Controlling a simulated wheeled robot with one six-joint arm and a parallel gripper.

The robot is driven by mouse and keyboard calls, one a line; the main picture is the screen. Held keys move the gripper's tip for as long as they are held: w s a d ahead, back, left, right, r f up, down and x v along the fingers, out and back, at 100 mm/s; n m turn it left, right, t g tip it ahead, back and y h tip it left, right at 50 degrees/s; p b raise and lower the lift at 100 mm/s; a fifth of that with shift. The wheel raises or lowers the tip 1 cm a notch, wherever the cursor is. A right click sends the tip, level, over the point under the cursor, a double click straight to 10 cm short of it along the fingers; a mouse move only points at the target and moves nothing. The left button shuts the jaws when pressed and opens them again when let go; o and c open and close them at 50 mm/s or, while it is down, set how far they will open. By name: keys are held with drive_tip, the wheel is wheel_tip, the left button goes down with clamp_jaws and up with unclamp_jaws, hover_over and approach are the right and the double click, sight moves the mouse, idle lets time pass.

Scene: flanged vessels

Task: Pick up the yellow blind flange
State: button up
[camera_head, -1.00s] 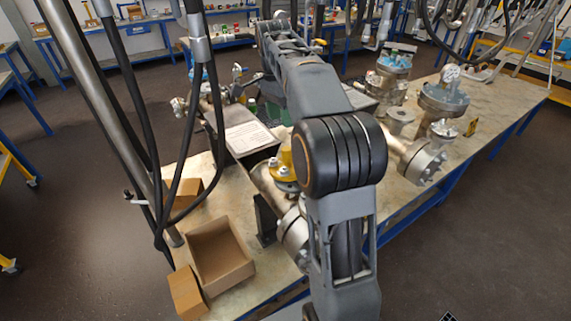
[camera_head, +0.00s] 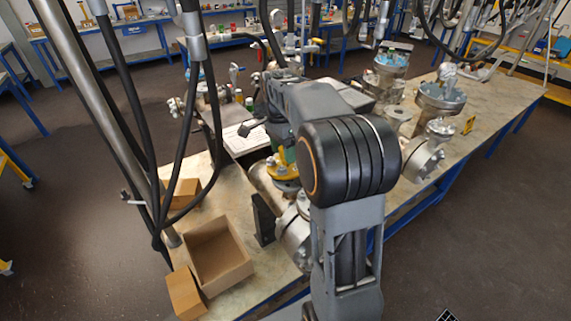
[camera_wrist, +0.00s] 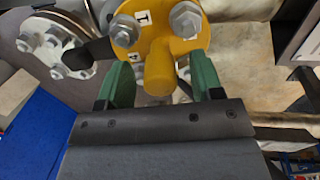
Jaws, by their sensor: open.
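The yellow blind flange (camera_head: 284,169) sits on the metal vessel on the bench, partly hidden behind my arm in the head view. In the wrist view the yellow flange (camera_wrist: 160,50) is close up, with bolts through its face and a rounded yellow stub pointing towards me. My gripper (camera_wrist: 161,85) has two green fingers that stand apart, one on each side of the stub. The stub lies between the fingers, with visible gaps on both sides. Whether a finger touches the flange elsewhere is hard to tell.
An open cardboard box (camera_head: 238,271) stands on the bench at the near left, with smaller boxes beside it. Other flanged vessels (camera_head: 440,100) stand along the bench to the right. Hanging hoses (camera_head: 135,95) run down at the left. A bolted steel flange (camera_wrist: 60,45) is left of the yellow one.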

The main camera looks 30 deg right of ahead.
drive_tip(key=c, duration=1.1)
drive_tip(key=shift+r, duration=0.15)
